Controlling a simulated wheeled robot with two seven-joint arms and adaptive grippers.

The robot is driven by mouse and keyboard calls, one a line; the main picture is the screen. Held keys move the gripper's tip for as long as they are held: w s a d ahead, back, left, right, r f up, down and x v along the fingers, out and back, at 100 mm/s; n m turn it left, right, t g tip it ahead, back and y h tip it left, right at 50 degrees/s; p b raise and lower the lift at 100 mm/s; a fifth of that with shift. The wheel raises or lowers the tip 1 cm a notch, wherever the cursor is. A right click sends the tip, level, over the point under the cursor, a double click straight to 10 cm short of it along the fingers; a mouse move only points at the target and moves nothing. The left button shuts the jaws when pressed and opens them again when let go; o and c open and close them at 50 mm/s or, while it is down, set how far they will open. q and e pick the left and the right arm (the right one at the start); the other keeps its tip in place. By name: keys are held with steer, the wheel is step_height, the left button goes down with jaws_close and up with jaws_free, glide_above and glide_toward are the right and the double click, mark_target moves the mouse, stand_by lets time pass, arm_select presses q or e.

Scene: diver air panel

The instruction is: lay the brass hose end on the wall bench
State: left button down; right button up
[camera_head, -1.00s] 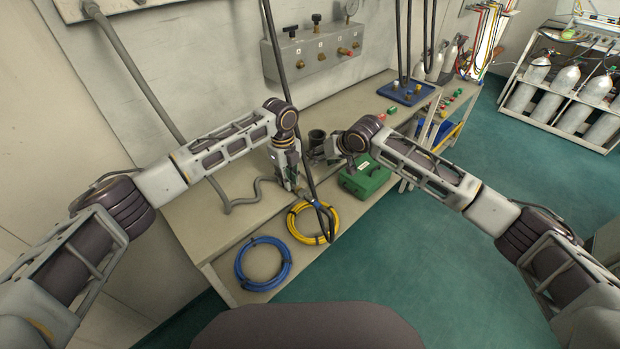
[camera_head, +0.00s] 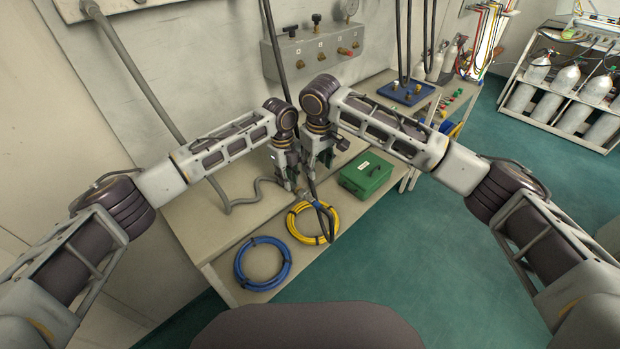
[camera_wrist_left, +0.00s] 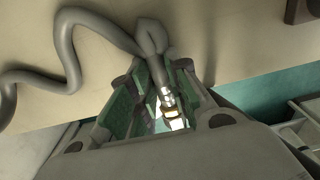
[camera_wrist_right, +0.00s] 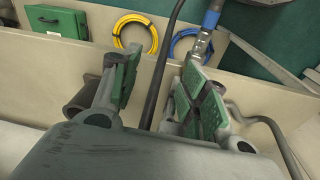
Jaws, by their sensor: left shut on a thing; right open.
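My left gripper (camera_head: 290,180) is shut on a metal hose end, low over the front part of the wall bench (camera_head: 215,235). In the left wrist view the hose end (camera_wrist_left: 168,98) shows silver with a brass-coloured part between the green finger pads (camera_wrist_left: 160,105). A silver fitting with a blue sleeve (camera_wrist_right: 208,25) shows past a finger in the right wrist view. A dark hanging hose (camera_head: 275,50) loops down close to both grippers. My right gripper (camera_wrist_right: 158,90) is open, beside the left one, with the dark hose (camera_wrist_right: 164,70) seen between its fingers. I cannot tell whether they touch.
A blue hose coil (camera_head: 263,264) and a yellow coil (camera_head: 313,222) lie at the bench's front. A green box (camera_head: 366,174) stands to their right. A grey hose (camera_head: 224,205) runs over the bench. A valve panel (camera_head: 318,50) is on the wall. Bare bench lies at the left.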

steer(key=n+g, duration=0.1)
steer(key=g, duration=0.1)
glide_above(311, 197)
steer(key=shift+a+f, duration=0.15)
steer(key=shift+f, duration=0.2)
steer(key=shift+f, duration=0.25)
steer(key=shift+s+f, duration=0.1)
steer(key=shift+f, duration=4.15)
steer(key=c, duration=0.8)
arm_select(q)
steer(key=c, duration=1.3)
jaws_free()
arm_select(e)
jaws_close()
